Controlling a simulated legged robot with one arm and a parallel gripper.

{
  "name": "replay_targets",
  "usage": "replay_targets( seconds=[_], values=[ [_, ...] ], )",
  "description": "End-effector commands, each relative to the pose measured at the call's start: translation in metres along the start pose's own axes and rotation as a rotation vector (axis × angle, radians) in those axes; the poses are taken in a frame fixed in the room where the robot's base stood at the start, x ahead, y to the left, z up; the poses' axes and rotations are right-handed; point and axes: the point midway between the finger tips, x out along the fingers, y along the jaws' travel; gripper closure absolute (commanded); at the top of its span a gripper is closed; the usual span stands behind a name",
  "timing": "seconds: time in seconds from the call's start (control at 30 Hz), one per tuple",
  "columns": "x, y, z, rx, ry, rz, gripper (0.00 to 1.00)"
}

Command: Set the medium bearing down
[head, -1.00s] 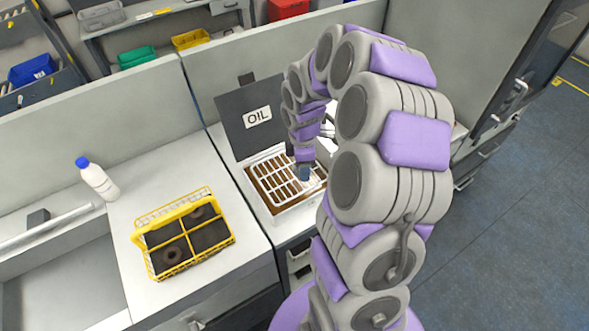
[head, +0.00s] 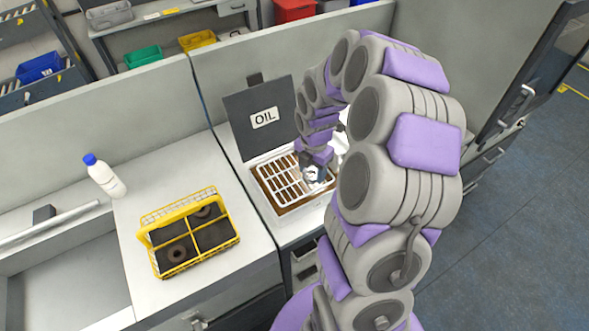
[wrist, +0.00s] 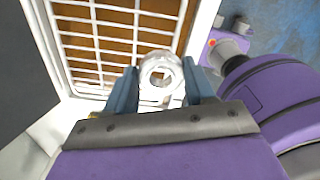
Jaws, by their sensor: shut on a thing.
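The medium bearing is a shiny, pale metal ring (wrist: 161,72) held upright between my two blue-grey fingers in the wrist view. It also shows as a small bright ring in the head view (head: 311,174). My gripper (head: 315,167) is shut on it, over the right part of the open oil bath (head: 287,212). White grid bars (wrist: 108,48) above brown oil lie beyond the bearing in the wrist view. I cannot tell how high the bearing is above the grid, or whether it touches it.
A yellow wire basket (head: 233,240) with dark compartments stands on the counter to the left, with dark rings in two of them. The bath's raised lid, marked OIL (head: 264,118), stands behind the bath. A white bottle with a blue cap (head: 107,179) stands further left.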

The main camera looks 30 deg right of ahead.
Motion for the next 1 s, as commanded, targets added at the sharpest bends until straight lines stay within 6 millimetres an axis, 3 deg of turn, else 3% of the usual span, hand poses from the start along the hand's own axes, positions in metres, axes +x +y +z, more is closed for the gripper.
replay_targets(
  seconds=[0.1,0.33,0.53,0.8,1.0],
  values=[
    [0.005,0.029,-0.003,-0.003,0.0,0.002,0.81],
    [0.008,0.067,-0.008,0.003,0.004,0.002,0.81],
    [0.012,0.075,-0.012,0.004,0.004,0.0,0.81],
    [0.043,0.075,-0.011,0.004,0.001,0.001,0.81],
    [0.042,0.074,-0.01,0.004,0.002,0.003,0.81]
  ],
)
